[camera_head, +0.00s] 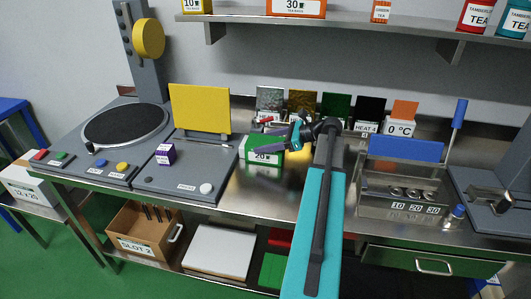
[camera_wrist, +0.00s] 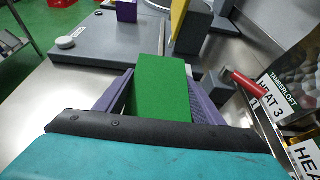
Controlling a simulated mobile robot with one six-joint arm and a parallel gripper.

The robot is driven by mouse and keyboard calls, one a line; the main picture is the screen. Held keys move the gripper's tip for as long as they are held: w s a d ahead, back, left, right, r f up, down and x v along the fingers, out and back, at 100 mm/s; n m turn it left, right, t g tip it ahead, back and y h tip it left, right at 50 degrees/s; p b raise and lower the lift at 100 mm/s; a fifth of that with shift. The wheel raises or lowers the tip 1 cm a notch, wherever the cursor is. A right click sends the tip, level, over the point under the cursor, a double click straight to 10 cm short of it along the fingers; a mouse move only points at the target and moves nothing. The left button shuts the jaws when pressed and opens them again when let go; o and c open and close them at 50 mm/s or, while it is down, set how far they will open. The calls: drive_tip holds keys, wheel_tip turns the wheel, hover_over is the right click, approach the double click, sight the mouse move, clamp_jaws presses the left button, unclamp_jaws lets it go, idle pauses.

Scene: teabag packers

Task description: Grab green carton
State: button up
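The green carton (camera_head: 264,157), marked 20 on a white label, is on the steel counter just right of the grey machine base in the head view. Its plain green face (camera_wrist: 162,90) fills the middle of the wrist view. My gripper (camera_head: 290,134) is at the carton. Its purple fingers (camera_wrist: 161,88) lie on either side of the carton, with the tips close against its sides. Whether they press on it cannot be told. The carton's lower part is hidden in the wrist view.
A grey machine with a yellow panel (camera_head: 201,108) and a small purple box (camera_head: 165,154) stands left. A steel dispenser with a blue panel (camera_head: 406,149) is right. Counter in front is clear.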

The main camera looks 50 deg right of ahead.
drive_tip(key=shift+r, duration=0.15)
drive_tip(key=shift+r+b, duration=0.35)
drive_tip(key=shift+r, duration=1.05)
drive_tip(key=shift+s+r, duration=0.1)
drive_tip(key=shift+r, duration=0.15)
drive_tip(key=s+a+b, duration=0.1)
drive_tip(key=s+a, duration=0.1)
drive_tip(key=s, duration=0.5)
drive_tip(key=s+a+r+b, duration=0.1)
drive_tip(key=s, duration=0.7)
drive_tip(key=shift+s+a+r, duration=0.15)
drive_tip(key=shift+a+r, duration=0.05)
drive_tip(key=shift+a, duration=0.15)
